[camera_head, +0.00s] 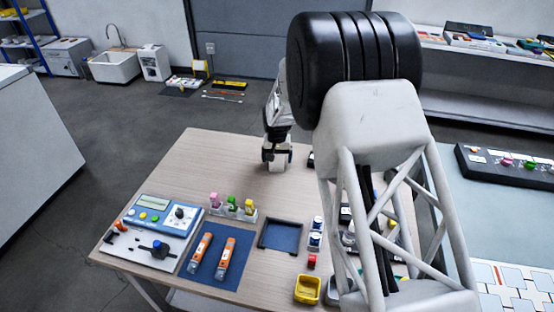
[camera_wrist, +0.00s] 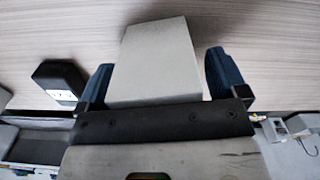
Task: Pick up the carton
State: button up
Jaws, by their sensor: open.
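The carton is a plain pale grey box. In the wrist view the carton (camera_wrist: 155,62) stands on the wood-grain table between the two blue fingers of my gripper (camera_wrist: 160,82). The fingers are apart, with a gap on each side of the carton, the wider one on the right near the tips. In the head view the carton (camera_head: 277,165) shows as a small pale block under my gripper (camera_head: 277,153) at the far part of the table. My arm hides some of the table to its right.
A black object (camera_wrist: 60,82) stands left of the carton in the wrist view. In the head view, the table's near half (camera_head: 188,160) holds a blue meter (camera_head: 165,215), orange tools on a blue mat (camera_head: 217,272), a dark tray (camera_head: 280,236) and a yellow bin (camera_head: 308,290). The table left of my gripper is clear.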

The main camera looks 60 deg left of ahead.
jog(key=c, duration=1)
jog(key=shift+r, duration=0.15)
jog(key=shift+r, duration=1.4)
jog(key=shift+s+d+r, duration=0.1)
jog(key=shift+d+r, duration=0.05)
jog(key=shift+r, duration=0.15)
jog(key=s+d, duration=0.2)
jog(key=d, duration=0.2)
jog(key=s+d+r, duration=0.1)
jog(key=s+d, duration=0.1)
jog(key=d, duration=0.3)
jog(key=s+d, duration=0.2)
jog(key=d, duration=0.3)
jog(key=shift+d+r, duration=0.15)
jog(key=shift+d, duration=0.05)
